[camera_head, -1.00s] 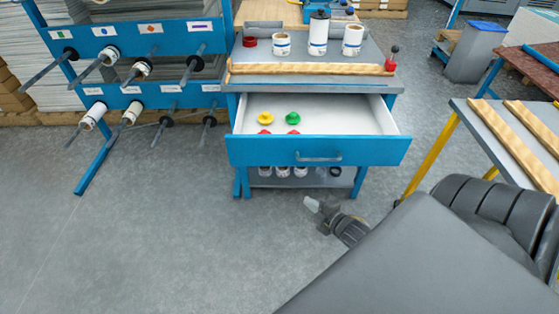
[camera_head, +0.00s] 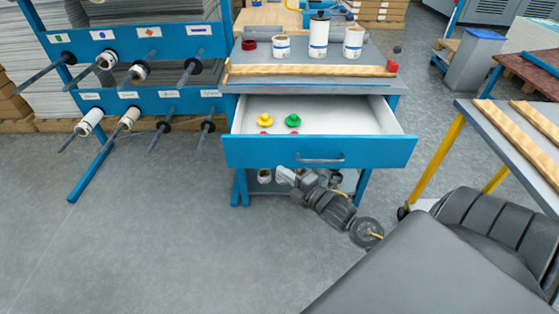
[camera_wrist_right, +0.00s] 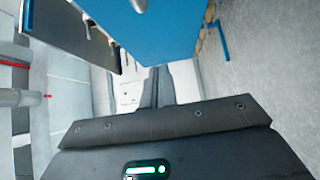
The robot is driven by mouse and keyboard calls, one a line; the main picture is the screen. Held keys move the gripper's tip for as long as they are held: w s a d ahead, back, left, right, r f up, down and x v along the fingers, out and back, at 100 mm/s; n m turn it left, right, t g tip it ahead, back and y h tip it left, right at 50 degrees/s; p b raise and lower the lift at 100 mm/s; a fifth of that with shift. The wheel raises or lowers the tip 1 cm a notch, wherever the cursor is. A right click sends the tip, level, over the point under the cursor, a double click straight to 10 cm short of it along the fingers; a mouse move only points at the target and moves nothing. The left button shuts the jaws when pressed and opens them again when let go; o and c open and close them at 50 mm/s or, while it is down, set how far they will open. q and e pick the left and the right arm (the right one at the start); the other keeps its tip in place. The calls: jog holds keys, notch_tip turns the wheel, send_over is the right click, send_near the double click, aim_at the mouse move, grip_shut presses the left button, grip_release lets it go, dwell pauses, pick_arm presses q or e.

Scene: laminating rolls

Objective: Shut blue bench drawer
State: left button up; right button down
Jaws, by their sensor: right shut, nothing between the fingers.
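The blue bench drawer (camera_head: 270,152) is pulled out of the bench, and its white inside shows. Its front has a grey bar handle (camera_head: 320,159). A yellow piece (camera_head: 265,119) and a green piece (camera_head: 292,120) lie in it, with red pieces partly hidden behind the front. My right gripper (camera_head: 286,176) is shut and empty, just below the drawer front's lower edge in the head view; I cannot tell if it touches. In the wrist view its fingers (camera_wrist_right: 157,88) are together, with a blue panel (camera_wrist_right: 180,30) above them. My left gripper is not in view.
The bench top holds white rolls (camera_head: 319,36) and a wooden strip (camera_head: 310,70). A blue rack (camera_head: 150,102) with protruding rods stands left. A table (camera_head: 500,130) with wooden strips stands right. The floor at front left is clear.

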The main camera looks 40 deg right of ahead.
jog(key=w, duration=0.2)
jog(key=w+d, duration=0.1)
jog(key=w, duration=0.1)
jog(key=shift+w+d, duration=0.2)
jog(key=shift+w, duration=0.2)
jog(key=shift+w+d, duration=0.3)
jog(key=shift+w, duration=0.05)
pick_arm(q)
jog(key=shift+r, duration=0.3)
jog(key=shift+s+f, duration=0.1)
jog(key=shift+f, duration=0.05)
